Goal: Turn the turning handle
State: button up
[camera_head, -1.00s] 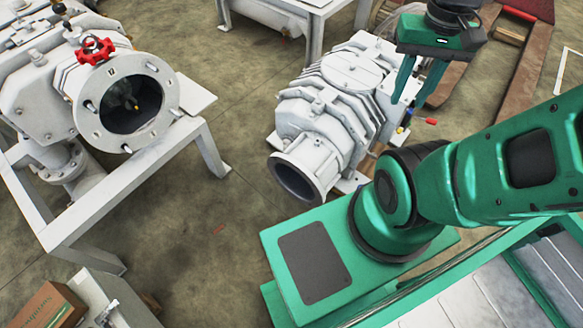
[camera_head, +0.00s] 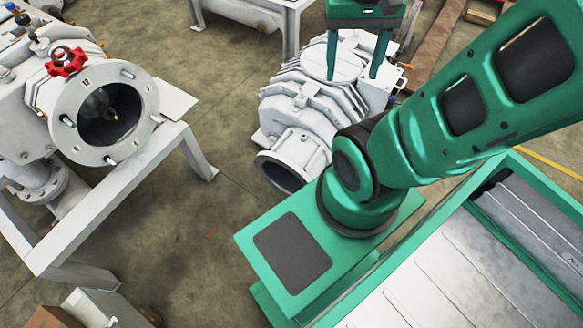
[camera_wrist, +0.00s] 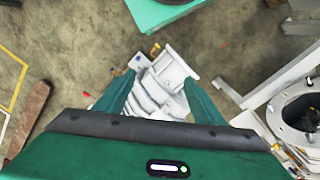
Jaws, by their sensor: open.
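The red turning handle (camera_head: 66,61) is a lobed wheel on top of the white vacuum machine (camera_head: 105,110) at the left of the head view. My gripper (camera_head: 352,74) is open and empty, with its green fingers pointing down over a second white machine (camera_head: 300,105) in the middle. It is far to the right of the red handle and apart from it. In the wrist view the fingers (camera_wrist: 160,100) are spread, with the second machine below and between them. The red handle cannot be made out in the wrist view.
The left machine stands on a white frame (camera_head: 130,215) with open floor (camera_head: 190,260) to its right. Another white stand (camera_head: 290,25) is at the back. A cardboard box (camera_head: 55,317) and a grey box (camera_head: 100,308) are at the lower left.

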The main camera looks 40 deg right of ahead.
jog(key=w+a+f+m+g+h, duration=0.1)
jog(key=w+f+m+h, duration=0.1)
jog(key=w+f, duration=0.45)
jog(key=w+f+m+g+h, duration=0.1)
jog(key=w+f, duration=0.3)
jog(key=w, duration=0.6)
jog(key=w+a+f+m+h, duration=0.1)
jog(key=w+a+f+h, duration=0.2)
jog(key=f, duration=0.5)
jog(key=w+a+f+h, duration=0.1)
jog(key=w+a+f, duration=0.3)
jog(key=f, duration=0.5)
jog(key=w+a+f+m+h, duration=0.1)
jog(key=w+a+f+h, duration=0.2)
jog(key=f, duration=0.5)
jog(key=s+a+f+t+h, duration=0.1)
jog(key=s+a+f+t, duration=0.15)
jog(key=f, duration=0.75)
jog(key=s+a+f+t, duration=0.1)
jog(key=s+f, duration=0.2)
jog(key=f, duration=0.7)
jog(key=s+d+f+t+h, duration=0.25)
jog(key=s+d+f, duration=0.25)
jog(key=f, duration=0.3)
jog(key=shift+m+y, duration=0.35)
jog(key=shift+m, duration=0.05)
jog(key=x, duration=0.9)
jog(key=shift+d, duration=0.35)
jog(key=shift+c, duration=0.4)
